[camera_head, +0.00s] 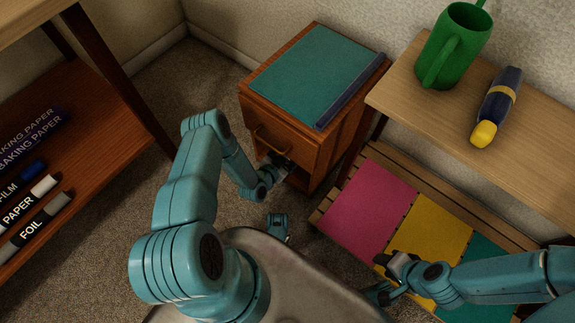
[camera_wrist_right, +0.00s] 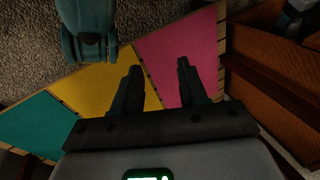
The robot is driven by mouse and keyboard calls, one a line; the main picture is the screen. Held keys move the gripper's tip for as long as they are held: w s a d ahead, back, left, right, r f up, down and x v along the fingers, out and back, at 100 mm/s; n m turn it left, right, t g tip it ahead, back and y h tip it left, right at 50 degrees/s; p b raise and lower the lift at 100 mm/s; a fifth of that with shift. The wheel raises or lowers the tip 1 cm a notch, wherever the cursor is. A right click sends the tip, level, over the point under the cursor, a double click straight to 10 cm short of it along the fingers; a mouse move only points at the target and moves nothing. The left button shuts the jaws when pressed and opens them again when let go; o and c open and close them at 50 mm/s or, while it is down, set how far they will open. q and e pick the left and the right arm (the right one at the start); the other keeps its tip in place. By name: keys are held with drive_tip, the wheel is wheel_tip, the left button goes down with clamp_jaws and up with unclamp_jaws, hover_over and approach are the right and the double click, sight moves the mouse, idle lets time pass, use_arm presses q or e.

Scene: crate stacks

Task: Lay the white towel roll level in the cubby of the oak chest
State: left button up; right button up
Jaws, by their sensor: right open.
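The oak chest (camera_head: 318,150) stands at the back middle, with a drawer on top and a dark cubby opening below it. My left gripper (camera_head: 283,163) is at the cubby opening, its tips in shadow. I cannot tell whether it holds anything. I do not make out the white towel roll in either view; the cubby's inside is mostly hidden. My right gripper (camera_head: 385,277) is over the slatted bench at the lower right. In the right wrist view its two fingers (camera_wrist_right: 158,75) are apart with nothing between them.
A low slatted bench (camera_head: 322,211) carries pink (camera_head: 368,208), yellow (camera_head: 432,235) and teal mats. A wooden shelf (camera_head: 420,100) above holds a green watering can (camera_head: 452,50) and a blue-yellow bottle (camera_head: 497,105). Several labelled rolls (camera_head: 30,205) lie on the left shelf. Carpet lies between.

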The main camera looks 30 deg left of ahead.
use_arm(q)
wheel_tip(320, 180, down, 2)
drive_tip(key=shift+s+f+b, duration=0.1)
drive_tip(key=shift+b, duration=0.2)
wheel_tip(320, 180, down, 5)
drive_tip(key=b, duration=0.3)
drive_tip(key=shift+f+b, duration=0.1)
drive_tip(key=shift+b, duration=0.3)
drive_tip(key=shift+w, duration=0.25)
use_arm(e)
drive_tip(key=w+f+t, duration=0.1)
drive_tip(key=w+f, duration=0.3)
drive_tip(key=f, duration=0.1)
use_arm(q)
drive_tip(key=shift+r, duration=0.2)
drive_tip(key=o, duration=1)
drive_tip(key=shift+o, duration=0.2)
drive_tip(key=p+v, duration=0.6)
drive_tip(key=v, duration=0.6)
use_arm(e)
drive_tip(key=s+r+g, duration=0.1)
drive_tip(key=s+r, duration=0.3)
drive_tip(key=r, duration=0.2)
drive_tip(key=shift+s, duration=0.4)
use_arm(q)
drive_tip(key=shift+s, duration=0.2)
use_arm(e)
drive_tip(key=shift+s, duration=0.1)
